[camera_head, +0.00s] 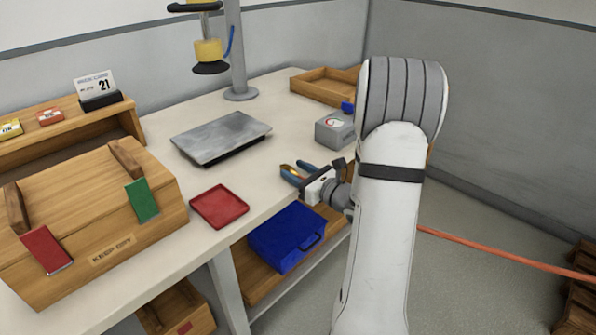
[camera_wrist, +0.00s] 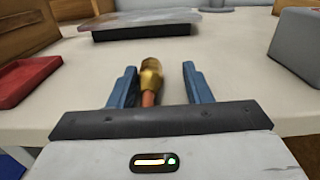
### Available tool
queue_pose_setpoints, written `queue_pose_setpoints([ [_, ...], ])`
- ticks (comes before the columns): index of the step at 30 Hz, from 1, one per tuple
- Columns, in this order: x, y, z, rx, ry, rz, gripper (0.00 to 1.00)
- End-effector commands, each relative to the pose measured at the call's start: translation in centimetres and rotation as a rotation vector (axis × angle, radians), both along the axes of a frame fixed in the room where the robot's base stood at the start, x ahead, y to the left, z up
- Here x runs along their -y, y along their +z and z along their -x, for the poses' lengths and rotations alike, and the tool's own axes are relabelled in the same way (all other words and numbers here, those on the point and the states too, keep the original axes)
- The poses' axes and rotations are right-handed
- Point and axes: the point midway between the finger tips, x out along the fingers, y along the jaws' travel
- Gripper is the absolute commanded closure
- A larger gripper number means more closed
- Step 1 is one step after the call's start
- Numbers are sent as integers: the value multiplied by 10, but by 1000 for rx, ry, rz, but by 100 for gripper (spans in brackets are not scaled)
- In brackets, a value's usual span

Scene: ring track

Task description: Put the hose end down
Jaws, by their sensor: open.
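The hose end is a brass fitting (camera_wrist: 150,78) on a red-orange hose. In the wrist view it lies between the two blue fingers of my gripper (camera_wrist: 163,88), nearer the left finger, with a clear gap on the right. My gripper (camera_head: 294,173) is open, at the front edge of the pale table (camera_head: 285,110). The fitting points away from me, over the tabletop; I cannot tell whether it touches the surface. In the head view only a bit of brass shows by the fingers. My arm hides part of the hose (camera_head: 500,252), which runs off to the right.
A red tray (camera_head: 220,207) lies left of my gripper, and a flat grey plate (camera_head: 220,137) lies behind it. A grey box with a dial (camera_head: 335,130) stands close behind my gripper. A wooden case (camera_head: 100,225) fills the left. A blue case (camera_head: 286,238) sits on the lower shelf.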

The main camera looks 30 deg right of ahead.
Motion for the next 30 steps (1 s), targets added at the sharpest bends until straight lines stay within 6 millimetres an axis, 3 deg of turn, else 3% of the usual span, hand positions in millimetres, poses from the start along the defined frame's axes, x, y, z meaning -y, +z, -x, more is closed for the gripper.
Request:
queue_pose_setpoints([
  [12,29,0,78,-1,-5,-1,55],
  [22,37,1,110,-1,10,6,55],
  [26,-1,7,110,-19,150,83,55],
  [30,-89,14,125,-51,504,312,55],
])
